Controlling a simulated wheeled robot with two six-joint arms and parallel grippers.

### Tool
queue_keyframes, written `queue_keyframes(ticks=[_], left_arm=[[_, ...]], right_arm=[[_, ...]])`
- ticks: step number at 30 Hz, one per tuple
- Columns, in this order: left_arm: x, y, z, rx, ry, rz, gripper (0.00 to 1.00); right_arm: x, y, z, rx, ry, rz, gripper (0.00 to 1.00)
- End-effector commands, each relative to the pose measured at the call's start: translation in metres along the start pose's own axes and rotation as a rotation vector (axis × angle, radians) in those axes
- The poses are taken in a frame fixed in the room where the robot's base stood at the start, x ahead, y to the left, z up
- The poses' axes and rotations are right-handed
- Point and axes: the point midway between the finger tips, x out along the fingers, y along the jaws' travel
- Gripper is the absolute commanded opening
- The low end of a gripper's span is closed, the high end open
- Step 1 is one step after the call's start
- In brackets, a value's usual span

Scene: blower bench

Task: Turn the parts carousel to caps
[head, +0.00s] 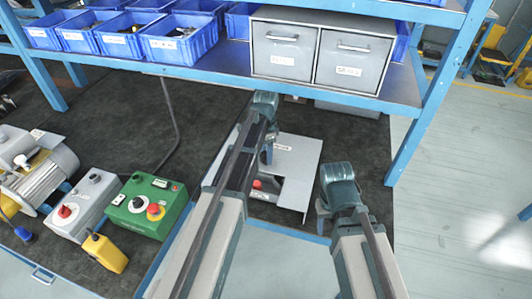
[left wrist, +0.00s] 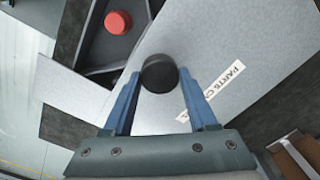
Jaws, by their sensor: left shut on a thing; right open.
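The parts carousel (head: 300,168) is on the bench in the head view, partly covered by my left arm. Its grey cover (left wrist: 240,50) fills much of the left wrist view, with a label starting "PARTS". A round black knob (left wrist: 159,73) stands on the cover. My left gripper (left wrist: 159,78) is shut on the knob, one blue finger on each side. In the head view this gripper (head: 268,152) is over the carousel. A red round part (left wrist: 118,22) shows in a dark compartment through the cover's opening. My right gripper (head: 322,215) is open, right of the carousel; its fingertips are mostly hidden.
A green control box (head: 148,206), a grey box with a red knob (head: 84,198), a yellow pendant (head: 105,252) and a motor (head: 42,172) are on the left. Blue bins (head: 180,38) and grey drawers (head: 318,55) fill the shelf above. A blue post (head: 412,130) stands on the right.

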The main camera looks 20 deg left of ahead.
Motion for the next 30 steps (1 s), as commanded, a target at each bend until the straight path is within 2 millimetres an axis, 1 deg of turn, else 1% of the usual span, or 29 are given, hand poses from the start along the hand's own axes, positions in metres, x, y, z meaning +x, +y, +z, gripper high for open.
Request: queue_keyframes(ticks=[20, 21, 25, 26, 30], left_arm=[[0.0001, 0.0003, 0.0003, 0.027, -0.001, 0.001, 0.00], [0.0001, 0.0003, 0.0003, 0.027, -0.001, 0.001, 0.64], [0.0001, 0.0002, 0.0002, 0.027, 0.000, 0.000, 0.87], [0.0001, 0.0002, 0.0002, 0.027, 0.000, 0.000, 0.89], [0.0000, 0.0001, 0.0002, 0.027, 0.000, 0.000, 0.89]], right_arm=[[0.0001, 0.0000, 0.0000, 0.000, 0.000, 0.000, 0.50], [0.0001, 0.0000, 0.0000, 0.000, 0.000, 0.000, 0.50], [0.0001, 0.0000, 0.0000, 0.000, 0.000, 0.000, 0.50], [0.0001, 0.0000, 0.0000, 0.000, 0.000, 0.000, 0.50], [0.0000, 0.0000, 0.0000, 0.000, 0.000, 0.000, 0.50]])
